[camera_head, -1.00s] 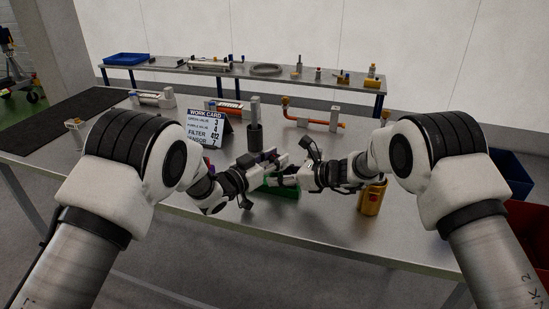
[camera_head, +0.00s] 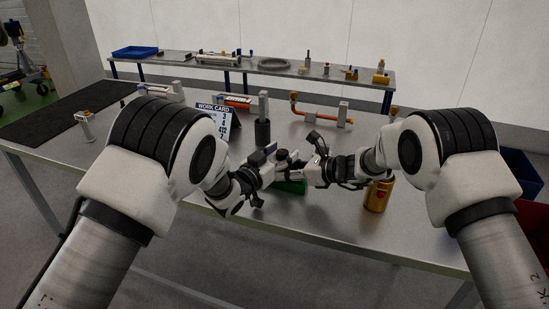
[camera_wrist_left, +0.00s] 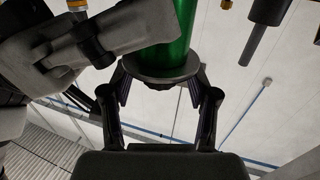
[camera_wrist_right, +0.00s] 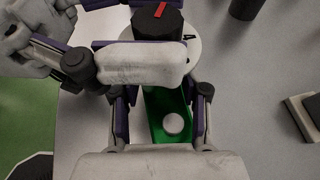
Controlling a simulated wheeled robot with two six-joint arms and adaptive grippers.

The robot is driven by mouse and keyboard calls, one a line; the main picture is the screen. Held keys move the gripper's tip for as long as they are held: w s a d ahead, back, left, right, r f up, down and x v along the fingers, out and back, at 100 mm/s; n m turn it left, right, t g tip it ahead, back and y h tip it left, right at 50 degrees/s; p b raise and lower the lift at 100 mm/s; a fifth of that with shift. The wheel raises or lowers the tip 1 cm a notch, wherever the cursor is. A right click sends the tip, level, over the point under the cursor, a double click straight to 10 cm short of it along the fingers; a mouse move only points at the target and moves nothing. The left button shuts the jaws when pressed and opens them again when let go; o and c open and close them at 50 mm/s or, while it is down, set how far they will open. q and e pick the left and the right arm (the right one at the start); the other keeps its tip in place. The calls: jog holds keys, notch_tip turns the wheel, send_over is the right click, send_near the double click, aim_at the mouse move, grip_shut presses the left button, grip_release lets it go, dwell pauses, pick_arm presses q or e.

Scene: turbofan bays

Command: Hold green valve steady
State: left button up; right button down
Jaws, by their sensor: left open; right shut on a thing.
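The green valve (camera_head: 292,187) is partly hidden behind my grippers near the table's front edge in the head view. Its green body (camera_wrist_right: 160,104) shows between the fingers of my right gripper (camera_wrist_right: 160,112), which is shut on it. A black knob with a red mark (camera_wrist_right: 157,22) sits on a white dial at the valve's far end there. My left gripper (camera_head: 274,164) is open beside the valve. In the left wrist view the green body (camera_wrist_left: 177,35) and its grey collar lie ahead of the open fingers; I cannot tell whether they touch.
A gold canister (camera_head: 377,195) stands right of the valve. A work card (camera_head: 220,122), a dark cylinder with a grey post (camera_head: 263,131) and an orange pipe (camera_head: 315,115) stand behind. A black mat (camera_head: 65,115) lies at left. The front table strip is clear.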

pick_arm(q)
jog(key=v, duration=1.1)
jog(key=shift+s, duration=0.3)
jog(key=shift+a, duration=0.1)
pick_arm(e)
jog(key=c, duration=0.5)
grip_release()
